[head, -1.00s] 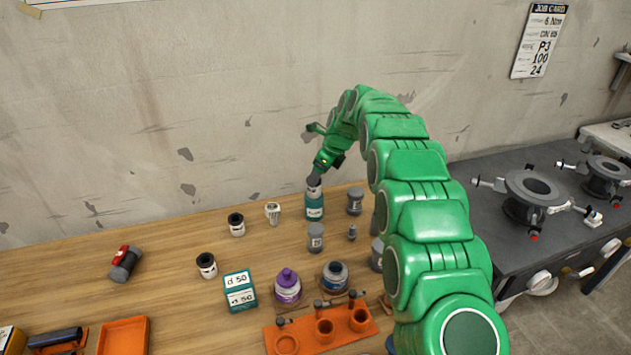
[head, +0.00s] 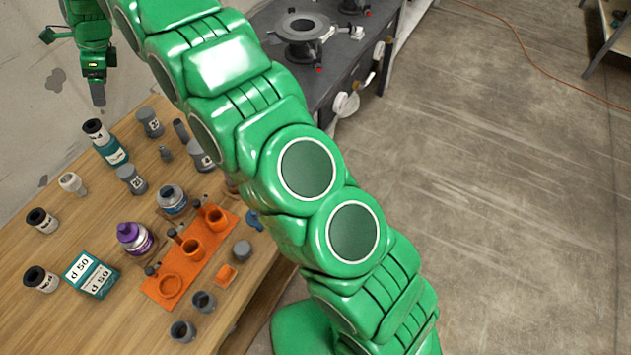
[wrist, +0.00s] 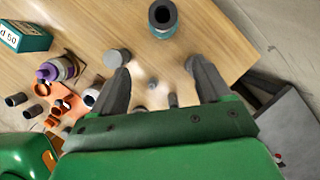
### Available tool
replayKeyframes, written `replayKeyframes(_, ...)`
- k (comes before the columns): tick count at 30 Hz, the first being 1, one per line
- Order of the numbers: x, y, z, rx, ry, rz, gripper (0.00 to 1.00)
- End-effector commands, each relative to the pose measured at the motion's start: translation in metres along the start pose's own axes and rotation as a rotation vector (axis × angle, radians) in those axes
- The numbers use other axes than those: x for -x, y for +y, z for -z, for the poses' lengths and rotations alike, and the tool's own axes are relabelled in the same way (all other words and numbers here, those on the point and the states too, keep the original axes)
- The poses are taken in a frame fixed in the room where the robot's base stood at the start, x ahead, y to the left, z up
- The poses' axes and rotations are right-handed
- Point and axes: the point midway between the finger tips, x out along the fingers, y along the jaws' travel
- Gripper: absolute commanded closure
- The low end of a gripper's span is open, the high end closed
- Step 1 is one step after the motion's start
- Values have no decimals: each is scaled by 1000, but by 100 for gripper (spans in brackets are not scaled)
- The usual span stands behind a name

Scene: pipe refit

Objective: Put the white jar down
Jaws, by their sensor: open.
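A white jar (head: 95,132) with a black top stands on or right against a teal container (head: 112,151) at the far side of the bench; which of these I cannot tell. My gripper (head: 98,96) is above the bench, apart from the jar and a little higher in the picture. In the wrist view my gripper (wrist: 160,82) is open, with nothing between its fingers. A dark round piece with a hole (wrist: 163,18) lies ahead of the fingers; whether it is the jar's top I cannot tell. Two similar white jars (head: 42,220) (head: 40,279) stand at the left.
An orange holder (head: 194,255) with cups, a purple-capped bottle (head: 135,238), a teal box (head: 90,274) and several grey pieces crowd the bench. A dark machine table (head: 320,85) with a flange stands behind. Bare wood shows on the bench's left.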

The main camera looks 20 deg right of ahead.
Motion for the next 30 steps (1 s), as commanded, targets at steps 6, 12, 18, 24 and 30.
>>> replayKeyframes(6, 49, 23, 41, 134, 32, -4, 23)
replayKeyframes(12, 85, 50, 79, 259, 63, -20, 23)
replayKeyframes(18, 119, 84, 117, 386, 92, -40, 23)
replayKeyframes(24, 149, 122, 153, 512, 120, -63, 23)
replayKeyframes(30, 174, 166, 189, 636, 145, -95, 23)
